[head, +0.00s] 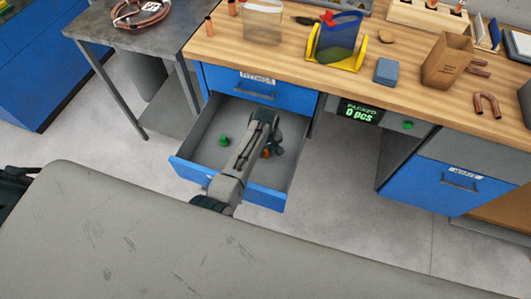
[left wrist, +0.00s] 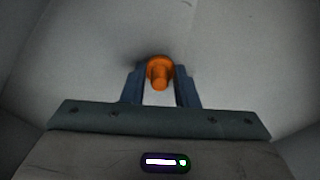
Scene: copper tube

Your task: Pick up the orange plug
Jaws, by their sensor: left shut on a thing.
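The orange plug (left wrist: 160,72) shows in the left wrist view between the two fingers of my left gripper (left wrist: 160,85), which is shut on it. In the head view a small part of the orange plug (head: 266,153) shows beside my left gripper (head: 268,150), which is down in the open drawer (head: 184,158). The arm hides most of the gripper there. My right gripper cannot be made out in these views.
A green plug (head: 224,141) lies in the drawer, left of my arm. The drawer walls surround the gripper. The wooden bench top (head: 330,85) above holds a blue bin on a yellow stand (head: 336,40), a blue block (head: 387,71), a paper bag (head: 447,60) and copper tubes (head: 487,105).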

